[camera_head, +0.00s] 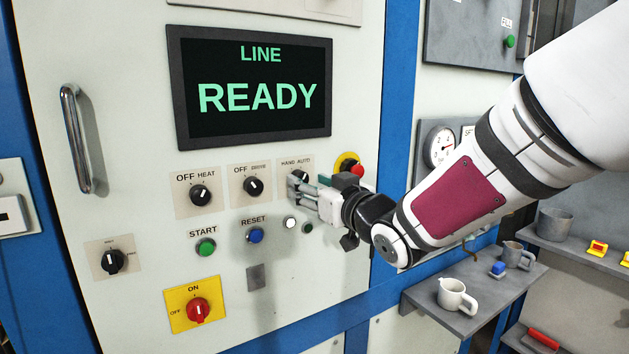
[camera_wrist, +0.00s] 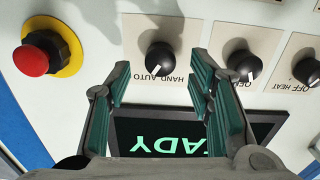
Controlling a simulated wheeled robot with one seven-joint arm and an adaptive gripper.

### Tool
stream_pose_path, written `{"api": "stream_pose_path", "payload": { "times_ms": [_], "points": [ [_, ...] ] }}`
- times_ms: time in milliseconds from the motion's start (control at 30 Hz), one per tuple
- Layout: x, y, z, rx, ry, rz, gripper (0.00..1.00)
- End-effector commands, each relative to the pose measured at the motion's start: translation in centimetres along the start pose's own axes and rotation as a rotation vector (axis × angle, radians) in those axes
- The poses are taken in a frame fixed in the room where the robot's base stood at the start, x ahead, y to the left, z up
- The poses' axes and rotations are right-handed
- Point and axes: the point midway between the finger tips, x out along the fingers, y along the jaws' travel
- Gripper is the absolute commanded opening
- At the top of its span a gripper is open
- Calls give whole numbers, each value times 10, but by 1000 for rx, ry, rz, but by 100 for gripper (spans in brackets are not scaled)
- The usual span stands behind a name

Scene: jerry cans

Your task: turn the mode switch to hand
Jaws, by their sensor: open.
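The mode switch is a black knob under the label HAND AUTO (camera_head: 296,161) on the pale cabinet. In the wrist view, which is turned upside down, the knob (camera_wrist: 159,61) shows whole with a white pointer that appears to lean toward the AUTO side. My gripper (camera_head: 301,193) is in front of the switch and partly hides it in the head view. In the wrist view my gripper (camera_wrist: 160,90) is open and empty, its green-padded fingers spread to either side of the knob. The fingers do not appear to touch it.
A red emergency button (camera_head: 355,168) on a yellow ring sits just right of the switch. The DRIVE knob (camera_head: 253,186) and HEAT knob (camera_head: 200,195) are to its left. The screen (camera_head: 257,90) above reads LINE READY. A shelf (camera_head: 420,296) with mugs is lower right.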

Motion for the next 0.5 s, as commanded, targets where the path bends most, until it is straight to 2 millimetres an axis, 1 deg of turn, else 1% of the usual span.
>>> {"api": "stream_pose_path", "payload": {
  "times_ms": [33, 100, 200, 333, 500],
  "points": [
    [8, 0, 1, 2, -1, -1, 48],
    [17, 0, 0, 2, -1, 0, 48],
    [26, 0, 0, 1, 0, -1, 48],
    [32, 0, 0, 0, 0, 0, 48],
    [33, 0, 0, 0, 0, 0, 48]
  ]
}}
